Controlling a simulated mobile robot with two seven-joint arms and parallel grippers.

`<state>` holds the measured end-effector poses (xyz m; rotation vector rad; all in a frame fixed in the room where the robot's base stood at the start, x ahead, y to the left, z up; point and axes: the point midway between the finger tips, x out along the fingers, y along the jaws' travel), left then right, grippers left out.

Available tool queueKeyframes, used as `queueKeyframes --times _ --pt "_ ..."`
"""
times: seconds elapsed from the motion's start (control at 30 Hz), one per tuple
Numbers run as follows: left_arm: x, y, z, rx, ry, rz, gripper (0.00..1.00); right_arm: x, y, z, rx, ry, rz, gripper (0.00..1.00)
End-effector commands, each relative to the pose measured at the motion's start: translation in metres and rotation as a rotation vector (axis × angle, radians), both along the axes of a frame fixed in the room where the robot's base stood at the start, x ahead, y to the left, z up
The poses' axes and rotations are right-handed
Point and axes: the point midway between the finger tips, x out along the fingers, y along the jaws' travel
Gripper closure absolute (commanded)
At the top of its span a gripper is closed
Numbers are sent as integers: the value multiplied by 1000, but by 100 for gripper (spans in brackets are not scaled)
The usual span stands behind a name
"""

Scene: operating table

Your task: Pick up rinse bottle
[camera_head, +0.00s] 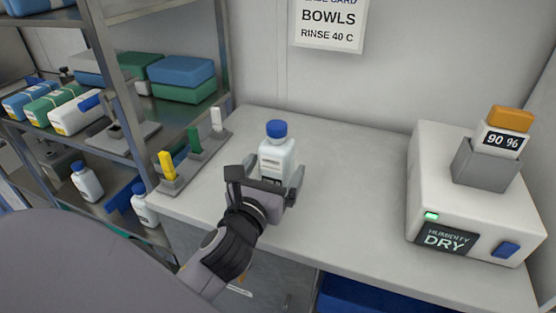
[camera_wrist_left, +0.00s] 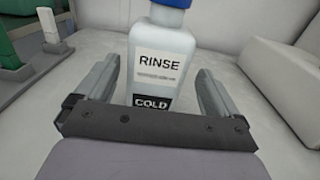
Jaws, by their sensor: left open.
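The rinse bottle (camera_head: 277,158) is white with a blue cap and stands upright on the pale counter (camera_head: 350,190). In the left wrist view its label on the bottle (camera_wrist_left: 163,65) reads RINSE, with COLD below. My left gripper (camera_head: 270,184) is open at the bottle, with one finger on each side of its lower body. In the left wrist view the gripper (camera_wrist_left: 160,95) shows gaps between both fingers and the bottle. The gripper hides the bottle's base in the head view. My right gripper is not in view.
A white humidity box (camera_head: 470,190) reading DRY stands at the right. A rack with yellow, green and white upright pieces (camera_head: 194,140) is at the counter's left. Metal shelves (camera_head: 115,60) with packs and bottles stand further left. The counter between bottle and box is clear.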

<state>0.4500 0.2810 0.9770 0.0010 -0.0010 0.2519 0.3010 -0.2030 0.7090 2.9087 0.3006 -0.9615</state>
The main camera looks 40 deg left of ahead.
Motion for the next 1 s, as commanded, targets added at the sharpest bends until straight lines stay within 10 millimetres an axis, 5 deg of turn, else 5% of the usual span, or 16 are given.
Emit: queueKeyframes --times 0.33,0.67,0.7,0.93,1.0 --pt "41 15 -3 -1 0 0 4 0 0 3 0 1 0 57" --pt "48 16 -4 -1 2 -1 4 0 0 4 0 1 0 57" --pt "48 16 -4 -1 2 -1 7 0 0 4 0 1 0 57" --pt "48 16 -4 -1 2 -1 82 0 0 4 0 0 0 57" --pt "48 16 -2 0 -4 -2 85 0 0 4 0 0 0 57"
